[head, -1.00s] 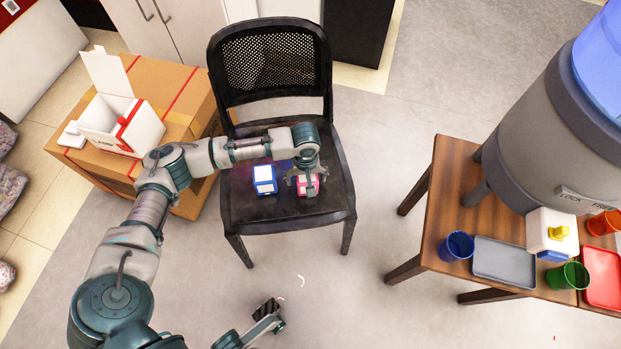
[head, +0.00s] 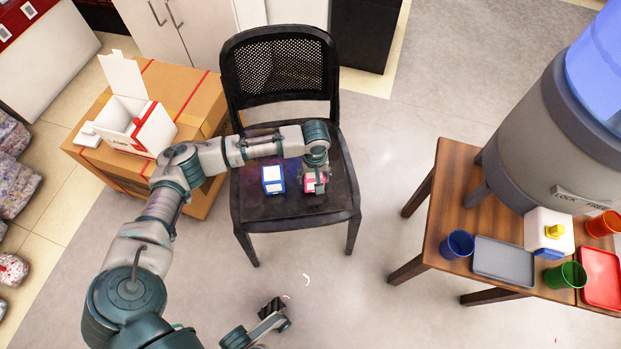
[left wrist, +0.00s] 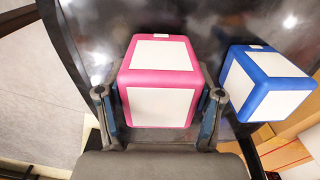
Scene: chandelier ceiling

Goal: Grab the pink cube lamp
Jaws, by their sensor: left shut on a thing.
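The pink cube lamp (head: 314,184) has white faces and pink edges and is at the black chair's seat (head: 285,208). My left gripper (head: 315,176) comes down on it from above and is shut on it. In the left wrist view the pink cube lamp (left wrist: 160,72) sits between the two fingers of my left gripper (left wrist: 160,112), one on each side. I cannot tell whether it touches the seat. A blue cube lamp (head: 273,179) stands on the seat just left of it, and shows at the right in the left wrist view (left wrist: 266,84). My right gripper (head: 272,310) is low in the head view, its fingers unclear.
The chair back (head: 279,72) rises behind the lamps. A cardboard box (head: 196,100) with an open white box (head: 138,122) on it stands left. A wooden table (head: 452,195) with cups, trays and a water dispenser (head: 545,150) stands right. Floor between chair and table is clear.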

